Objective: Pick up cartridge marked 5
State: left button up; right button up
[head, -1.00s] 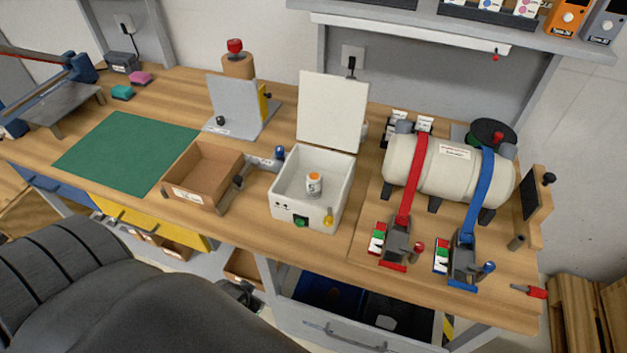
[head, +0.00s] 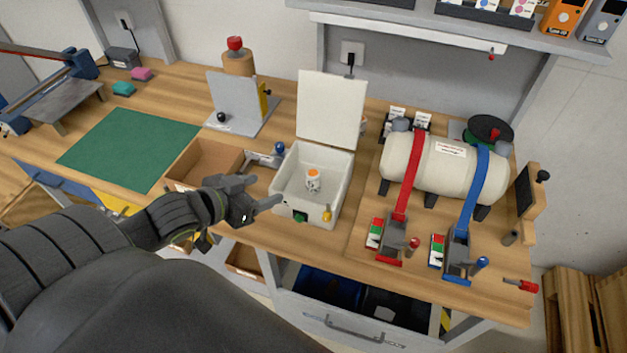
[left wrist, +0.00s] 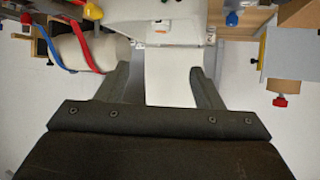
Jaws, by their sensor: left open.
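A small white cartridge with an orange top (head: 313,179) stands inside the open white box (head: 328,212), whose lid (head: 332,108) is raised. Its marking is too small to read. My left gripper (head: 266,192) is open and empty, just left of the box and near its front left corner, apart from the cartridge. In the left wrist view my two fingers (left wrist: 159,76) are spread, with the pale lid (left wrist: 172,78) showing between them. My right gripper is not in view.
A cardboard tray (head: 190,165) lies left of the box, partly behind my left arm. A metal latch with a blue knob (head: 279,148) is between them. A cream tank (head: 440,165) with red and blue straps stands at right. A green mat (head: 128,150) is clear.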

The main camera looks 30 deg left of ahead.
pick_arm(q)
jog(key=p, duration=0.1)
send_near(313, 173)
jog(key=a+x, duration=0.1)
jog(key=x, duration=0.3)
jog(key=shift+d+p+x, duration=0.25)
jog(key=shift+p+x, duration=0.1)
jog(key=shift+x, duration=0.65)
jog(key=shift+d+p+x, duration=0.25)
jog(key=shift+p+x, duration=0.05)
jog(key=shift+x, duration=0.75)
jog(key=shift+s, duration=0.15)
jog(key=c, duration=1)
jog(key=shift+c, duration=0.6)
jog(key=shift+r, duration=0.1)
